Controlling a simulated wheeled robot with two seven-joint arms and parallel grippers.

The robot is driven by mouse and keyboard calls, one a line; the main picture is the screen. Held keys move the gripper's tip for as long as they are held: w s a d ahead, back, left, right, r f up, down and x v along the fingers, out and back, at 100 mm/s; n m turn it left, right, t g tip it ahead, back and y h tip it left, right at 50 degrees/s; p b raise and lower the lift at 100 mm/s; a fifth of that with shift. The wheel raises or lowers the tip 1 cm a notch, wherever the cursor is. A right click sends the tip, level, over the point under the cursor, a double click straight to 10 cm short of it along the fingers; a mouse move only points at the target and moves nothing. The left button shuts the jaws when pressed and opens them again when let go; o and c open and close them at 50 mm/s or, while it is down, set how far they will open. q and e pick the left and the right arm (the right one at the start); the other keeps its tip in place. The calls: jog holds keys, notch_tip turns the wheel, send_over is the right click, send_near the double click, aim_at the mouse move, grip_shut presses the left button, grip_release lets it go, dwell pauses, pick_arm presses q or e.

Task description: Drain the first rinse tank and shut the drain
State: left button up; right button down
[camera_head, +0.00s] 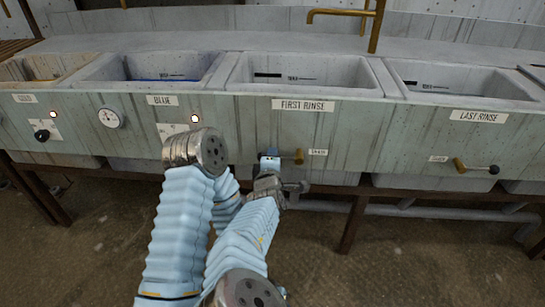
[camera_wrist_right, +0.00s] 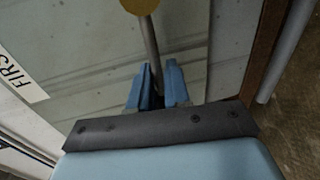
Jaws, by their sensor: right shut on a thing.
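The first rinse tank (camera_head: 308,76) is a grey basin in the middle of the trough, with a "FIRST RINSE" label on its front. Its inside looks grey, with a dark mark on the back wall; I cannot tell whether water stands in it. Below the label is its brass drain valve (camera_head: 299,156), which also shows in the right wrist view (camera_wrist_right: 140,5). A thin grey lever (camera_wrist_right: 150,45) runs from the brass to my right gripper (camera_head: 269,161). The blue fingers (camera_wrist_right: 158,88) are shut around the lever, hiding its end. My left gripper is out of view.
The last rinse tank (camera_head: 462,82) stands to the right, its brass valve (camera_head: 459,165) having a lever with a dark knob pointing right. The blue tank (camera_head: 150,68) is at left. A brass tap (camera_head: 376,30) rises behind. Rails and legs (camera_head: 352,223) stand below the front panel.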

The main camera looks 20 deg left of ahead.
jog(key=shift+f, duration=0.15)
jog(key=c, duration=1.3)
grip_release()
jog(key=v, duration=0.7)
jog(key=shift+s+b, duration=0.25)
jog(key=shift+b, duration=0.05)
